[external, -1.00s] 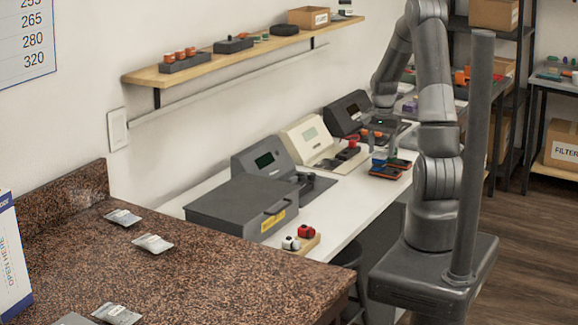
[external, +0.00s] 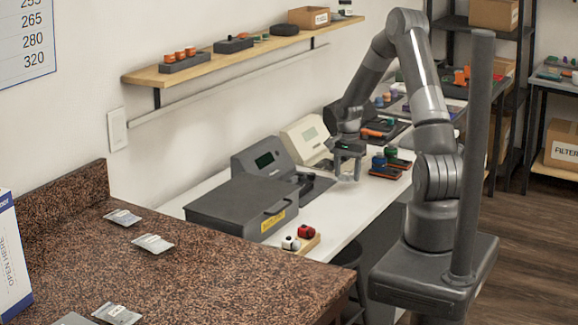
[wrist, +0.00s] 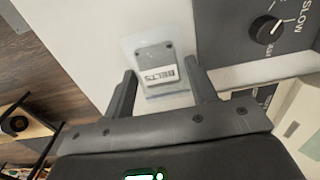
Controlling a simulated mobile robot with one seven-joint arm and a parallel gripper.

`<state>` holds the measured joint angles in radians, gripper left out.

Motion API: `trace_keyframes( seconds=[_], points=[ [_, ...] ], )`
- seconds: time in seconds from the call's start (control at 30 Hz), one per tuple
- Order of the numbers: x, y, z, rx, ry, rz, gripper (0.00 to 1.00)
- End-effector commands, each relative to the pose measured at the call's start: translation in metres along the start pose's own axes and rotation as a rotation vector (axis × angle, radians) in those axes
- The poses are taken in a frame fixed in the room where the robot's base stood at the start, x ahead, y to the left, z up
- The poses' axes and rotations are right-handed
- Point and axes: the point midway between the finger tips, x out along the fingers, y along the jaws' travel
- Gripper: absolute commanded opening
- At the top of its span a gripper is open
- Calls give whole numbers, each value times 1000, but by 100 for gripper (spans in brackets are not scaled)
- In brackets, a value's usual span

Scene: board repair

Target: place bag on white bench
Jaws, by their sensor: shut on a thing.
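A clear flat bag with a grey part and a label reading BELTS (wrist: 158,88) is between my two fingers in the wrist view. My gripper (external: 348,172) is shut on this bag, pointing down. It is over the white bench (external: 345,213), right of the dark grey machine. The white bench also shows under the bag in the wrist view (wrist: 85,50). I cannot tell whether the bag touches the bench or hangs just above it.
A grey case (external: 235,205) and a dark machine with a dial (external: 268,160) stand left of my gripper. A cream machine (external: 305,135) and dark trays with coloured parts (external: 388,168) are behind. Red and white items (external: 302,236) sit at the front. Bench between is clear.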

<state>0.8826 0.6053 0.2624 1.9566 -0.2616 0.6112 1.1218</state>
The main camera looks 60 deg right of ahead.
Motion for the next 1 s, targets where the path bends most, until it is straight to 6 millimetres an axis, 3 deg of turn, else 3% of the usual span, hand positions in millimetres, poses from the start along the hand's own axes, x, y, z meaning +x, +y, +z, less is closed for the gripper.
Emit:
trace_keyframes(
  seconds=[0.17,0.53,0.57,0.6,0.8,1.0],
  points=[
    [24,0,1,-1,-3,1,30],
    [29,0,0,0,-1,0,30],
    [28,0,0,0,-1,0,55],
    [28,0,0,0,-1,0,58],
    [28,0,0,0,-1,0,74],
    [28,0,0,0,-1,0,74]
  ],
)
